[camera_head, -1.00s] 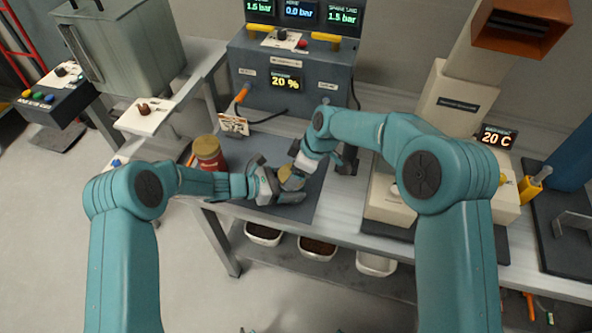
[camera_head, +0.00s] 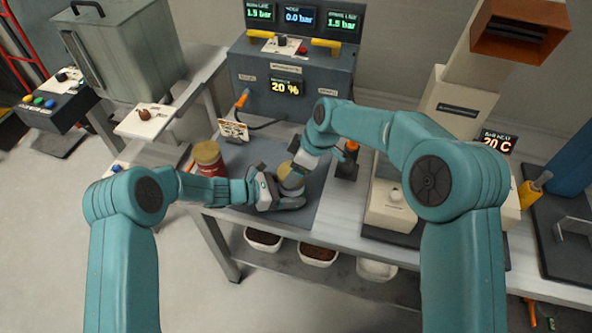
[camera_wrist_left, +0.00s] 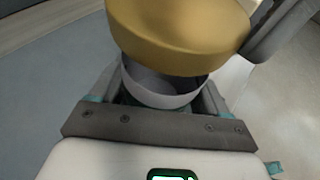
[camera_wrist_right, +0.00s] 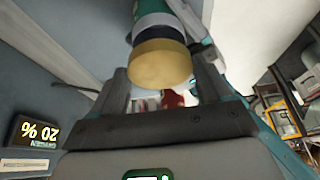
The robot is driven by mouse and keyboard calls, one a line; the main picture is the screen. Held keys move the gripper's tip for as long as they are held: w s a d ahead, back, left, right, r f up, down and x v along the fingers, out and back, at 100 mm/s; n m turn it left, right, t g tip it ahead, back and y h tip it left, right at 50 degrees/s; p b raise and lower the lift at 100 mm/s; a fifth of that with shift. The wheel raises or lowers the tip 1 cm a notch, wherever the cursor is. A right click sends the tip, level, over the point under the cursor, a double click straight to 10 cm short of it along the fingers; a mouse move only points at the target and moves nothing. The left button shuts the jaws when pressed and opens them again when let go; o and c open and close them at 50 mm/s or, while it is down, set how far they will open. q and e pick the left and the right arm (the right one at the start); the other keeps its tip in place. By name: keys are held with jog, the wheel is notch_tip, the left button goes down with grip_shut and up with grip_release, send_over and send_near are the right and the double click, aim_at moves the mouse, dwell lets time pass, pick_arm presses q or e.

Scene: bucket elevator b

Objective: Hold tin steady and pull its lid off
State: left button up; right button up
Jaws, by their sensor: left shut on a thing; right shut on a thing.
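The tin (camera_head: 292,189) is a pale grey can above the dark mat. My left gripper (camera_head: 279,196) is shut around its side. In the left wrist view the tin (camera_wrist_left: 165,95) shows its rim and grey inside. Its gold lid (camera_head: 288,174) is above it, tilted; it fills the top of the left wrist view (camera_wrist_left: 180,35). My right gripper (camera_head: 298,168) is shut on the lid. In the right wrist view the lid (camera_wrist_right: 160,65) is between the fingers, with a dark gap between it and the tin. The far side of the rim is hidden.
A red tin with a gold lid (camera_head: 208,158) stands left of my left gripper. A small card (camera_head: 234,130) stands behind it. A grey panel with displays (camera_head: 288,70) is at the back. A dark orange-topped stand (camera_head: 348,160) is right of my right gripper. White bins (camera_head: 318,256) sit below.

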pick_arm(q)
jog(key=shift+s+f, duration=0.15)
jog(key=shift+f, duration=0.2)
pick_arm(e)
notch_tip(320, 180, up, 2)
jog(key=shift+r, duration=0.2)
pick_arm(q)
jog(key=o, duration=1.3)
jog(key=shift+o, duration=0.9)
jog(key=shift+w+r, duration=0.1)
jog(key=shift+w, duration=0.1)
pick_arm(e)
jog(key=shift+w+f, duration=0.1)
jog(key=shift+f, duration=0.05)
